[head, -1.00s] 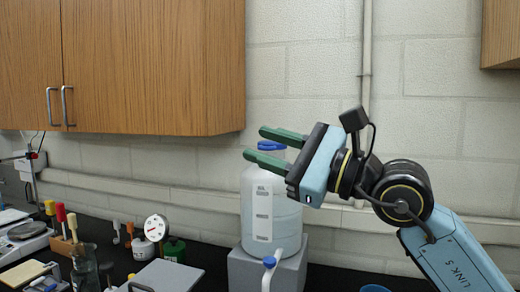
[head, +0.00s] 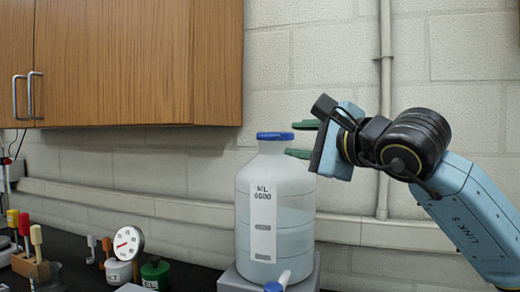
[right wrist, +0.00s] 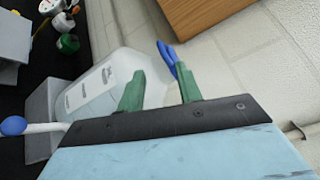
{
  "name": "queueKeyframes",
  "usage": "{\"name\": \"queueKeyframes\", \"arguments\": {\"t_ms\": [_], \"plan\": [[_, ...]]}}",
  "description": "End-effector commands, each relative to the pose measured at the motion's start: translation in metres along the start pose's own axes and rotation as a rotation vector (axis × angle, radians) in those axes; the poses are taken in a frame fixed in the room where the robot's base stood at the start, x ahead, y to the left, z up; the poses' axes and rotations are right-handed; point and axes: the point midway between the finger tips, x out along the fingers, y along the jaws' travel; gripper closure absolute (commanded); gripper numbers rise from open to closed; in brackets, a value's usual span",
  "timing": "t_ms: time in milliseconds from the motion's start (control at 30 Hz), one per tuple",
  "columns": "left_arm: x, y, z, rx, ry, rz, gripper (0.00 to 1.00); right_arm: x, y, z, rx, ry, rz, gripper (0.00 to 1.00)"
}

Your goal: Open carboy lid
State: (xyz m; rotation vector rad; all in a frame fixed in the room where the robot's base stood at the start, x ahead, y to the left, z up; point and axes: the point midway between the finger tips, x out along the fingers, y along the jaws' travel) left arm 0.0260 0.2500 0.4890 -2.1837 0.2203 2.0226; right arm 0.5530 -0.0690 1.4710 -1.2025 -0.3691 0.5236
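The carboy (head: 276,215) is a large translucent white bottle with a white label, upright on a grey block. Its blue lid (head: 275,136) sits on the neck. My right gripper (head: 291,139) is open, with green fingers just right of the lid and level with it, one slightly higher and one slightly lower. In the right wrist view the blue lid (right wrist: 167,56) shows near the fingertips, partly behind one finger; contact cannot be told. The carboy (right wrist: 115,72) lies beyond the fingers there. My left gripper is not in view.
A blue-tipped spigot (head: 273,286) sticks out at the carboy's front. The wooden cabinet (head: 120,65) hangs at upper left. A round dial gauge (head: 128,243), a green jar (head: 155,272) and coloured-handled tools (head: 30,250) stand on the black bench. A wall pipe (head: 385,110) runs behind my right arm.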

Motion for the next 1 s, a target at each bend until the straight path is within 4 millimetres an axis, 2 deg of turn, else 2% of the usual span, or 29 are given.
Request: {"name": "queueKeyframes", "arguments": {"t_ms": [167,400,600,800,1000], "plan": [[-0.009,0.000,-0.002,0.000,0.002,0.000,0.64,0.023,-0.002,0.002,0.003,-0.002,0.003,0.65],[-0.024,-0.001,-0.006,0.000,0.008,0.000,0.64,0.072,-0.003,0.003,0.003,-0.003,0.002,0.65],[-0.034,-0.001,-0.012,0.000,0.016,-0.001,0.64,0.105,-0.002,0.003,0.002,-0.003,0.002,0.65],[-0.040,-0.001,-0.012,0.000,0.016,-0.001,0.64,0.124,-0.002,0.003,0.002,-0.004,0.001,0.65],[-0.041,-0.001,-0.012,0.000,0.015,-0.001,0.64,0.131,-0.001,0.002,0.000,-0.003,0.000,0.65]]}}
